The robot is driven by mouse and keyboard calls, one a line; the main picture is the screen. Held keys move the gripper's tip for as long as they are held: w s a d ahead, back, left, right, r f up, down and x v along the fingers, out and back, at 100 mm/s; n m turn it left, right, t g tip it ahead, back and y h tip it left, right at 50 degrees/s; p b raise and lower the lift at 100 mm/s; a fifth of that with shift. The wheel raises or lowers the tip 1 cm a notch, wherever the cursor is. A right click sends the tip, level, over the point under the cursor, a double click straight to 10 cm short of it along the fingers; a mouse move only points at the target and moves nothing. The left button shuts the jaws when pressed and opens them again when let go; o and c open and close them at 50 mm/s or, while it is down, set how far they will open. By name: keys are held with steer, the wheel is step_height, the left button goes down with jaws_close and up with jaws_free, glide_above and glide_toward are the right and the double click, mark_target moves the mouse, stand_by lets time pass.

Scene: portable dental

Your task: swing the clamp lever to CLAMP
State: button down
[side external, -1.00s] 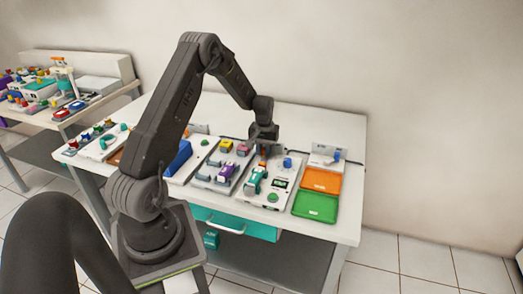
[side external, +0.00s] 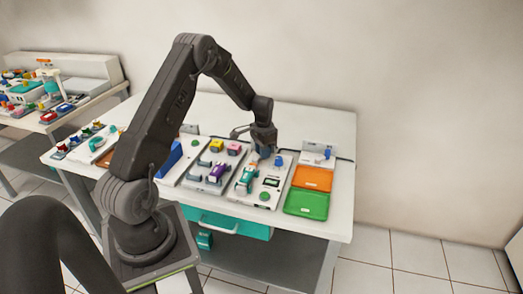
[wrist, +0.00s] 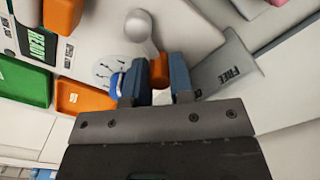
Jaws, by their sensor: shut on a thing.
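The clamp lever (wrist: 149,46) shows in the wrist view as a light grey arm running from a round grey end to an orange grip (wrist: 159,72). My gripper (wrist: 156,90) is shut on the orange grip, a blue-grey finger on each side. A grey plate marked FREE (wrist: 232,72) lies to the right of the fingers; no CLAMP marking is readable. In the side view my gripper (side external: 264,154) is low over the back of a white panel (side external: 270,191), and the lever is hidden there.
A teal part (side external: 247,179) and a blue knob (side external: 279,160) sit close to my gripper. Orange (side external: 312,178) and green (side external: 306,204) trays lie to the right. A neighbouring panel with a purple part (side external: 217,173) stands to the left.

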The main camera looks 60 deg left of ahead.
steer(key=shift+d+m, duration=0.15)
steer(key=shift+m, duration=0.35)
steer(key=c, duration=1)
jaws_free()
step_height(320, 180, up, 14)
steer(key=s+d+r+t, duration=0.1)
steer(key=s+d+r, duration=0.2)
steer(key=d+r, duration=0.4)
steer(key=s+d+r+t, duration=0.1)
steer(key=s+d+r, duration=0.25)
steer(key=d, duration=0.55)
steer(key=s+d+r+t, duration=0.2)
steer(key=s+d+t, duration=0.1)
steer(key=s+d, duration=1)
steer(key=shift+s+n+t, duration=0.3)
steer(key=shift+s+n, duration=0.1)
steer(key=shift+s, duration=0.8)
